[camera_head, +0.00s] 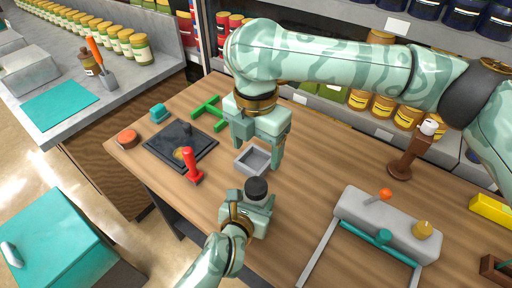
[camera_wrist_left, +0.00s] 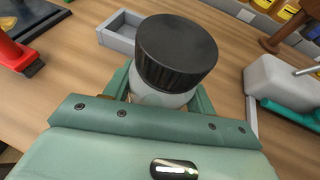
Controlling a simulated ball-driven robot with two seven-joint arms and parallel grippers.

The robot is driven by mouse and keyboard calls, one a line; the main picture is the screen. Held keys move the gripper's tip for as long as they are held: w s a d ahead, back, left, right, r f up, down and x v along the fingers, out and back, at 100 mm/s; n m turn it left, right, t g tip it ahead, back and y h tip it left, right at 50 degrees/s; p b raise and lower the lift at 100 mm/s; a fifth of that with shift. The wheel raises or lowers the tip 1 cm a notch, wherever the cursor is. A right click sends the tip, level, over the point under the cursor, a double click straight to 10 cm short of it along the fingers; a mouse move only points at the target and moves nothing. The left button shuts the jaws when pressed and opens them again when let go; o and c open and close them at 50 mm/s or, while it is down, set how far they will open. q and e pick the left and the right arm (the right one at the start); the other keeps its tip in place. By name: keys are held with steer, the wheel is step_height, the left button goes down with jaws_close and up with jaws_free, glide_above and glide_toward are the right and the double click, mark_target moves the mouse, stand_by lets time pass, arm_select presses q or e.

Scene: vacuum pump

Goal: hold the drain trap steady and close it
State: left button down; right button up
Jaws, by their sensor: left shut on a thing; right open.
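The drain trap is a pale translucent jar (camera_wrist_left: 157,97) with a ribbed black cap (camera_wrist_left: 177,48) on top. The cap (camera_head: 256,188) also shows in the head view, near the table's front edge. The cap sits on the jar's mouth; I cannot tell if it is tight. My left gripper (camera_head: 250,207) is shut around the jar's body, below the cap, and holds it upright. My right gripper (camera_head: 259,150) points down, open and empty, behind the cap and apart from it, over the small grey tray (camera_head: 240,163). The jar's lower part is hidden by my left gripper.
A grey pump body (camera_head: 355,213) with an orange knob (camera_head: 385,193) and teal handle stands at right. A brown stand (camera_head: 404,160) is at back right. The wood between tray and pump is clear.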

arm_select(q)
steer(key=shift+c, duration=2.1)
jaws_free()
steer(key=shift+s, duration=0.1)
steer(key=shift+s+a+r+p, duration=0.15)
steer(key=shift+s+r+p, duration=0.05)
steer(key=shift+s+p, duration=0.1)
steer(key=p+v, duration=0.5)
steer(key=v, duration=1)
steer(key=shift+s, duration=0.2)
steer(key=shift+a, duration=0.15)
